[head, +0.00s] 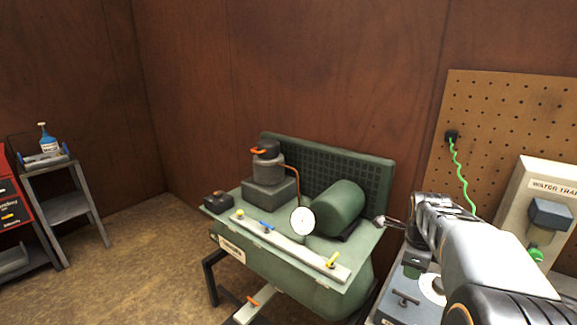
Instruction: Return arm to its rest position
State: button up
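My arm reaches in from the lower right, in front of the pegboard side of the room. My gripper (390,222) points left, with its tips close to the right edge of the green machine (290,272) in the picture. I cannot tell whether the tips touch that edge. The fingers are small and seen side-on, so their opening is unclear. Nothing is plainly held in them.
The green machine carries a motor, a round gauge (302,221) and coloured valve handles. A pegboard (508,125) with a green coiled cord and a water trap unit (540,200) are at right. A grey cart (68,207) stands at left. Floor between is clear.

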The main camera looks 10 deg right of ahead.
jog(key=s+a+f+n+t, duration=0.1)
jog(key=s+a+n, duration=0.4)
jog(key=a+n, duration=0.4)
jog(key=s+a+f+n+t+y, duration=0.1)
jog(key=s+a+n, duration=0.4)
jog(key=n, duration=1.2)
jog(key=a, duration=0.4)
jog(key=shift+s+a+f+y, duration=0.3)
jog(key=shift+s+a+f, duration=0.1)
